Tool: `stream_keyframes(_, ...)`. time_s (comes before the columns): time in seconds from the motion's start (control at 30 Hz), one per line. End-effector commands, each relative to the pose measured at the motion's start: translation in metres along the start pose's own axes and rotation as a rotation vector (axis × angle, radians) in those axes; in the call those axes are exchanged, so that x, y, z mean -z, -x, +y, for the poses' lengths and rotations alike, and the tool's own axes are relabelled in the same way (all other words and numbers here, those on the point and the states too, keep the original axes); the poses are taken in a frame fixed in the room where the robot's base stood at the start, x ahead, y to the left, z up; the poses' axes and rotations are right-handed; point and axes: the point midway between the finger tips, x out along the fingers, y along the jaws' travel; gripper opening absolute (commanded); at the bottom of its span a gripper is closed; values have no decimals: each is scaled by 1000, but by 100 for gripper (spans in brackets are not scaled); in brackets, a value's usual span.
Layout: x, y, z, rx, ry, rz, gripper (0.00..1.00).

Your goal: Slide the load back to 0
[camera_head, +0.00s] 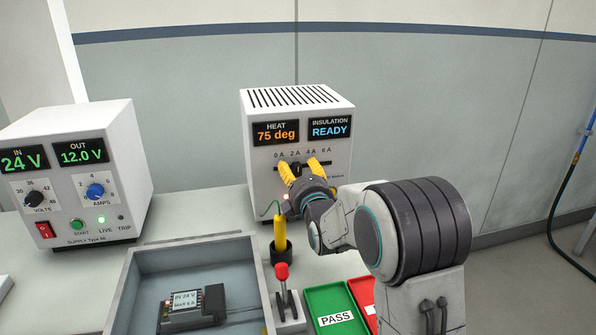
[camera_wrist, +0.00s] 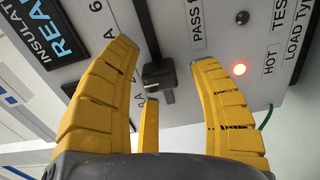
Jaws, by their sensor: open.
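The white load box (camera_head: 262,180) stands at the back of the bench. Its displays read HEAT 75 deg and INSULATION READY, above a scale of 0 A, 2 A, 4 A and 6 A. The black slider knob (camera_wrist: 158,74) shows in the wrist view on a dark slot in the panel. My gripper (camera_head: 302,166) is open at the panel, just below the scale. In the wrist view its yellow fingers (camera_wrist: 168,66) stand on either side of the knob, with gaps to both. Fingers hide part of the scale, so the knob's exact setting is unclear.
A red lamp (camera_wrist: 239,69) glows beside the HOT label. A power supply (camera_head: 75,170) stands left, reading 24 V in and 12.0 V out. A grey tray (camera_head: 135,275), a yellow-handled probe in a black holder (camera_head: 280,250), a red-knobbed lever (camera_head: 282,272) and a green PASS tray (camera_head: 335,300) sit in front.

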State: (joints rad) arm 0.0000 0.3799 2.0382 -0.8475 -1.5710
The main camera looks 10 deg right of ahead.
Motion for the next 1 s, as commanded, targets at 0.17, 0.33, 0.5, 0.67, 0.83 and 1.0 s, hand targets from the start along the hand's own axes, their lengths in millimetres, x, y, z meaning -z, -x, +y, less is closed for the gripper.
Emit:
stream_keyframes(0.17,0,-2,0,1,0,0,56)
stream_keyframes(0.33,0,-2,0,0,0,0,57)
stream_keyframes(0.5,0,-2,0,0,0,0,42)
stream_keyframes(0.67,0,-1,0,0,0,0,28)
stream_keyframes(0.83,0,-1,0,-1,0,0,13)
stream_keyframes(1.0,0,-2,1,-3,0,0,0)
